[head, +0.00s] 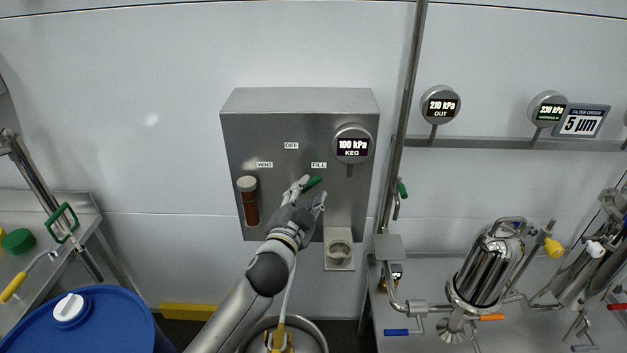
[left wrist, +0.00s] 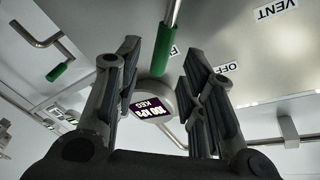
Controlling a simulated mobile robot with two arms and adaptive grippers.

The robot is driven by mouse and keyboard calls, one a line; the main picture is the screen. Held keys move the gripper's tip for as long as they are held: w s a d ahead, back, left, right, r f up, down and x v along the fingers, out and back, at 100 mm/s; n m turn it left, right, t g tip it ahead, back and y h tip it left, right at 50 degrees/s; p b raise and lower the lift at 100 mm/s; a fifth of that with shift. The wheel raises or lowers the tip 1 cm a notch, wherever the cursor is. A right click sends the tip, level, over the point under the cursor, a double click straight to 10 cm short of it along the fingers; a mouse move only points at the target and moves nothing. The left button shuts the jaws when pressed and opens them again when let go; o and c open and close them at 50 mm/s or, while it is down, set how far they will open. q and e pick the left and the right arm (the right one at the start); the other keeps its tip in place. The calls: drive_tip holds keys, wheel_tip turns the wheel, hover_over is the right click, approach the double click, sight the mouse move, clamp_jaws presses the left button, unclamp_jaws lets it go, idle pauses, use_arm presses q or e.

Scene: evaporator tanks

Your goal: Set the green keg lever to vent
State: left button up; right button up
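The green keg lever (head: 313,183) is on the front of a grey steel panel box (head: 285,125). Its green grip points up and right, towards the FILL label (head: 318,165). The OFF label (head: 291,146) is above and the VENT label (head: 264,165) is to the left. My left gripper (head: 308,190) is at the lever with its fingers apart. In the left wrist view my left gripper (left wrist: 162,60) is open, and the green grip (left wrist: 162,50) shows between its fingers; contact cannot be told. My right gripper is not in view.
A round gauge (head: 352,146) reading 100 kPa KEG is right of the labels. A brown cylinder with a pale cap (head: 249,205) is on the panel's left. A vertical pipe (head: 403,110) runs to the right. A blue drum (head: 110,325) stands lower left.

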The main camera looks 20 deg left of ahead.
sight(312, 185)
use_arm(q)
drive_tip(key=w, duration=0.3)
drive_tip(key=shift+w+r, duration=0.1)
drive_tip(key=shift+w, duration=0.9)
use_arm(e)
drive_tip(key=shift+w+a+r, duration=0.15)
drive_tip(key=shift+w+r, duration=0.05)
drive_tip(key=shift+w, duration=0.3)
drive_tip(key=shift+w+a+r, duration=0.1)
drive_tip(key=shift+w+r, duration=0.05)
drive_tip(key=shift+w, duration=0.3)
use_arm(q)
drive_tip(key=shift+c, duration=0.5)
clamp_jaws()
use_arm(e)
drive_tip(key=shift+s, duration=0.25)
